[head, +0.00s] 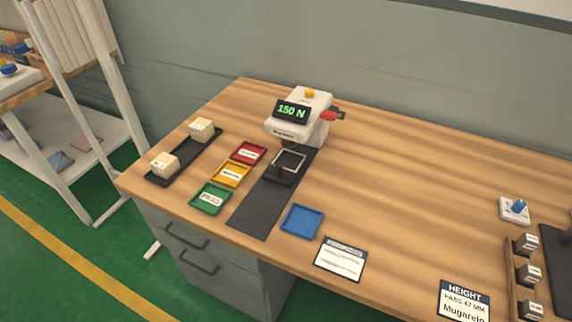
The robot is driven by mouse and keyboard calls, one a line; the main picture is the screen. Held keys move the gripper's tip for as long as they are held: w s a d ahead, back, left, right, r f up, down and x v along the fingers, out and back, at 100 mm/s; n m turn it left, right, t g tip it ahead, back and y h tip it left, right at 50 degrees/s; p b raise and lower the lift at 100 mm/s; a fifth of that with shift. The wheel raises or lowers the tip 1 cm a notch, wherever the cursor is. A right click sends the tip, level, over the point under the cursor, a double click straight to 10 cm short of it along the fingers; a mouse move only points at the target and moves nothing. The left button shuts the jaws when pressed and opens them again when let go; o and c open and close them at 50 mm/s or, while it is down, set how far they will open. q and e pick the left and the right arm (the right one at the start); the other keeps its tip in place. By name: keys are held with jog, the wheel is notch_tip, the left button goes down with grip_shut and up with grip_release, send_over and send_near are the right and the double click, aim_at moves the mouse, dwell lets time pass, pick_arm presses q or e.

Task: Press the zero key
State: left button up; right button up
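A white test device (315,122) stands on the wooden table, with a dark display (291,111) that reads "150 N" in green. A small yellow-orange button (310,94) sits on its top. A red part (328,115) with a dark end sticks out on its right side. I cannot read which of these is the zero key. In front of the device is a dark platform with a pale square frame (290,160). Neither of my grippers shows in the head view.
Red (262,147), yellow (245,175) and green (226,198) trays lie left of a dark mat (257,212). Two pale blocks sit on a black tray (184,161). A blue tray (320,221) and cards lie to the right. The table's middle right is clear.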

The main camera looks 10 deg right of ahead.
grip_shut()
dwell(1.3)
